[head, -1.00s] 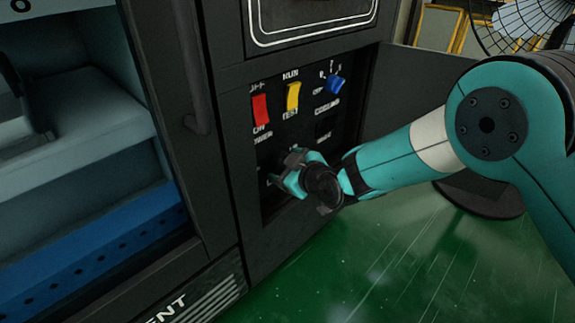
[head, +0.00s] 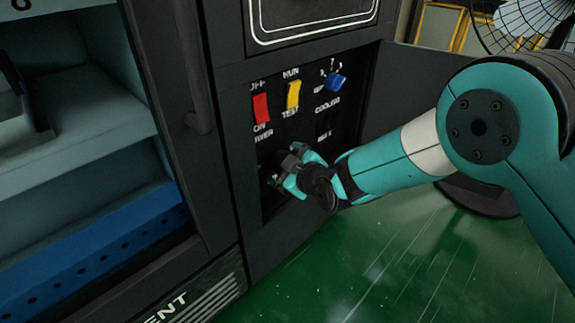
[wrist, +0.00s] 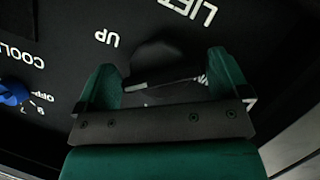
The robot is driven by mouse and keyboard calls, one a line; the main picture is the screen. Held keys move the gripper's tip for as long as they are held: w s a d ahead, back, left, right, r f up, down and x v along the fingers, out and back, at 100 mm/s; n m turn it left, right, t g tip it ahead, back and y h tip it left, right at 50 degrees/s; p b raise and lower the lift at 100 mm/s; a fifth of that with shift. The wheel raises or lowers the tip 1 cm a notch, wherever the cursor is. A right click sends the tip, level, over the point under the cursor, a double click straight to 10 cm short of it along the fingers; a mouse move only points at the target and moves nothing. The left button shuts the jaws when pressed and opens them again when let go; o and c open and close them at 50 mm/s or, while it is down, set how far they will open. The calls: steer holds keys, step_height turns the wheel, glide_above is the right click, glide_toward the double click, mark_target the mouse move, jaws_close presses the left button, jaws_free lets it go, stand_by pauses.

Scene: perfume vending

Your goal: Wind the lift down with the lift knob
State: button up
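The dark lift knob (wrist: 155,57) sits low on the black control panel, with LIFT and UP lettering beside it in the wrist view. My gripper (wrist: 163,75) is around the knob, one green finger on each side. The fingers appear to bear on the ends of its grey-edged bar. The gripper also shows at the panel in the head view (head: 297,168), where it hides most of the knob. Part of the lettering to the right of the knob is covered by a finger.
Above the gripper are a red switch (head: 261,108), a yellow switch (head: 293,94) and a blue cooling knob (head: 336,81). The panel lies in a recess beside an open door (head: 428,75). A fan (head: 515,25) stands behind my arm. The green floor (head: 345,270) in front is clear.

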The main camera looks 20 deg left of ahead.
steer(key=shift+o, duration=0.2)
steer(key=p+v, duration=0.4)
steer(key=v, duration=1.3)
steer(key=shift+d, duration=0.2)
steer(key=shift+s, duration=0.1)
